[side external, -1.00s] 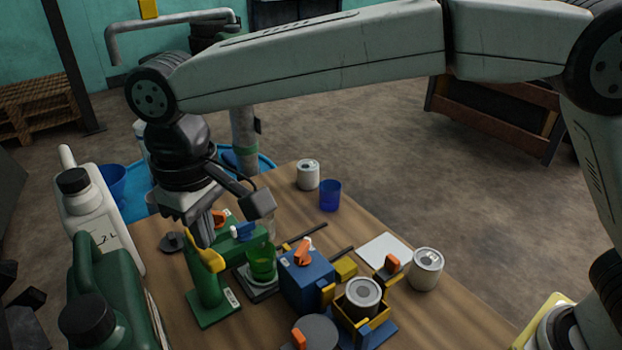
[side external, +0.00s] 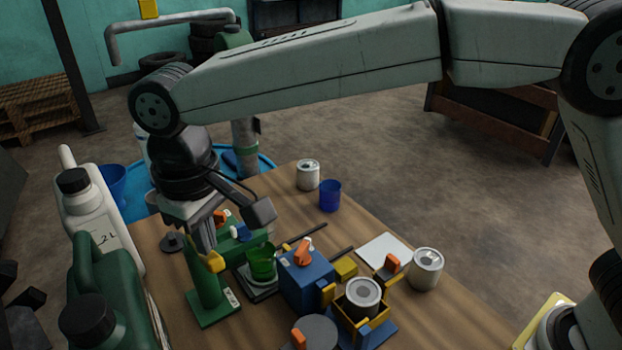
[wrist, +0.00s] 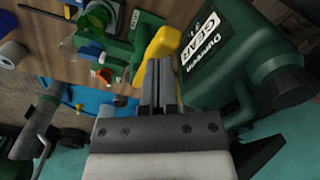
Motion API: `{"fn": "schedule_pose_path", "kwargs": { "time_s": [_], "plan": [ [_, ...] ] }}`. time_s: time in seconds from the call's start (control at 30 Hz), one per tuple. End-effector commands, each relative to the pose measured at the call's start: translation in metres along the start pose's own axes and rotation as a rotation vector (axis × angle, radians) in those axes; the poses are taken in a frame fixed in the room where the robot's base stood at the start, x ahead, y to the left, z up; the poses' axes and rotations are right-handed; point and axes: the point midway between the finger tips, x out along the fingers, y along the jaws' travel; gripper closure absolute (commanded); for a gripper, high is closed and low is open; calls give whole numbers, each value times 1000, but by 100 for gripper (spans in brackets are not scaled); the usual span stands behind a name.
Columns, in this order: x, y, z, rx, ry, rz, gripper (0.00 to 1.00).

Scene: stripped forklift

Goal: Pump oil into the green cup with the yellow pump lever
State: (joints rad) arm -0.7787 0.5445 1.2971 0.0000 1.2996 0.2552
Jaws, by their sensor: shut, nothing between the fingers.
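The green pump (side external: 207,280) stands on the wooden table, with its yellow lever (side external: 216,262) on the near side. The lever also shows in the wrist view (wrist: 160,45). The green cup (side external: 262,262) stands on a small dark platform right of the pump; I cannot tell its fill level. My gripper (side external: 209,250) points down, shut and empty, with its fingertips at the lever. They seem to touch it from above. In the wrist view my gripper (wrist: 166,62) is right beside the lever, and the fingers hide part of it.
A blue box (side external: 307,283) with an orange knob stands right of the cup. Cans (side external: 426,268) and a blue cup (side external: 330,195) are farther right and back. A green jug (side external: 110,290) and white jug (side external: 97,220) stand close on the left.

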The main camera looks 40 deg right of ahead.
Motion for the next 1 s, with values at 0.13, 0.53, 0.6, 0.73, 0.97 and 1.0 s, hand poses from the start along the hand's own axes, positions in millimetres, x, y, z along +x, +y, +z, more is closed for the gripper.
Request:
{"fn": "schedule_pose_path", "kwargs": {
  "time_s": [0.13, 0.53, 0.6, 0.73, 0.97, 1.0],
  "plan": [
    [7, 0, 0, 0, -1, 0, 100],
    [13, 0, 0, 0, -2, 1, 100],
    [16, 0, 0, 0, -2, 1, 100],
    [20, 0, 0, 0, -2, 1, 100],
    [27, 0, 0, 0, -3, 1, 100],
    [29, 0, 0, 0, -3, 1, 100]
  ]
}}
